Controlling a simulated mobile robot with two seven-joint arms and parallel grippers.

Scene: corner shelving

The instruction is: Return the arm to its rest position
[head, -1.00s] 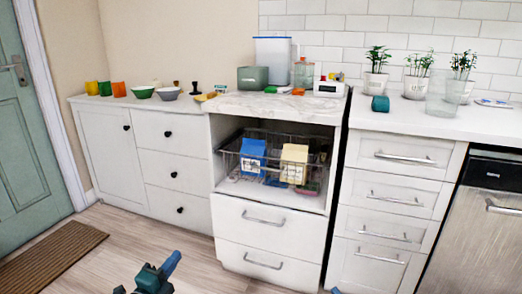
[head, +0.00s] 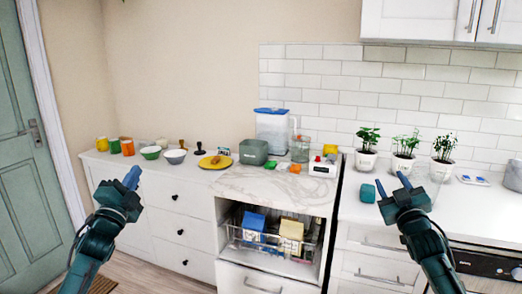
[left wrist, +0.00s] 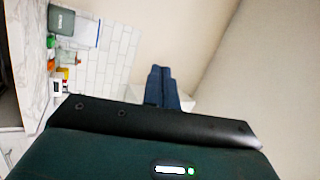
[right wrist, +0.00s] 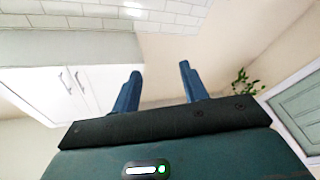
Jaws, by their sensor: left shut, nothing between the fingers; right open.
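My left gripper (head: 131,178) is raised at the left of the head view, in front of the white drawers. Its fingers are together and empty; they also show closed in the left wrist view (left wrist: 161,75). My right gripper (head: 392,188) is raised at the right of the head view, in front of the right counter. Its fingers are apart with nothing between them, as the right wrist view (right wrist: 160,72) also shows. Both arms point upward and touch nothing that I can see.
A wire rack with a blue carton (head: 253,225) and a yellow carton (head: 291,236) sits below. Upper cabinets (head: 430,22) hang top right.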

